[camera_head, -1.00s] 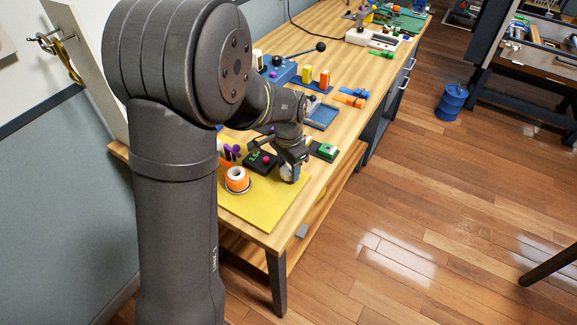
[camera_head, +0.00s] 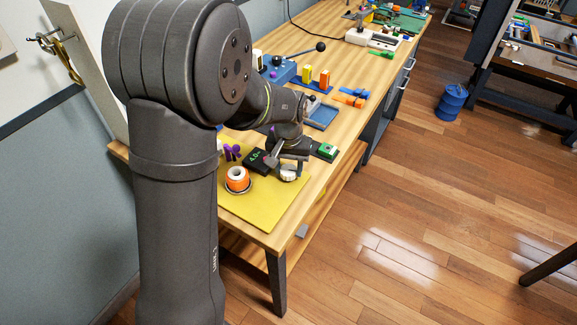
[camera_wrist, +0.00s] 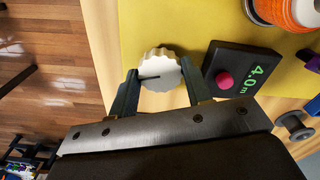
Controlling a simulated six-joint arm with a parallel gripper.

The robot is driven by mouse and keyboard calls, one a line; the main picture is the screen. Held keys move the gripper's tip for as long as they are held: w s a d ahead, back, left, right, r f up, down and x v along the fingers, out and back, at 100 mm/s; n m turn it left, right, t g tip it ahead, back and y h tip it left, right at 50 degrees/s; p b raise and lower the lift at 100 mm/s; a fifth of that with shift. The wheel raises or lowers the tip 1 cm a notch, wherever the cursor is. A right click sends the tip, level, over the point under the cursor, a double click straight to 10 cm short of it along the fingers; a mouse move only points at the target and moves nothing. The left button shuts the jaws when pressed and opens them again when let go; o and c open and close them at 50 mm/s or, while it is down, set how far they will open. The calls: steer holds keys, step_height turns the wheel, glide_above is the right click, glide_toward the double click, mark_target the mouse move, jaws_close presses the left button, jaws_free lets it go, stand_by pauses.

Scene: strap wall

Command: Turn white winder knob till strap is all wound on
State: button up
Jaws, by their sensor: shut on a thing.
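The white winder knob (camera_wrist: 158,72) has a scalloped rim and a dark pointer line, and sits over the edge of the yellow mat. My gripper (camera_wrist: 160,88) is shut on the knob, one finger on each side, in the wrist view. In the head view the knob (camera_head: 289,174) shows below my gripper (camera_head: 285,165). An orange strap roll (camera_head: 237,179) stands on the mat to the left of the knob; part of it (camera_wrist: 296,10) shows in the wrist view.
The yellow mat (camera_head: 262,212) is bare in front. A green-topped block (camera_head: 327,151) and a blue tray (camera_head: 322,116) lie farther along the bench. Purple pieces (camera_head: 232,152) stand behind the roll. The bench's right edge drops to the floor.

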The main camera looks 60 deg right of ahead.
mark_target(289, 170)
steer(key=n, duration=0.5)
steer(key=shift+n, duration=2.6)
steer(key=o, duration=1)
steer(key=shift+r, duration=0.1)
step_height(289, 170, up, 17)
steer(key=shift+r, duration=0.15)
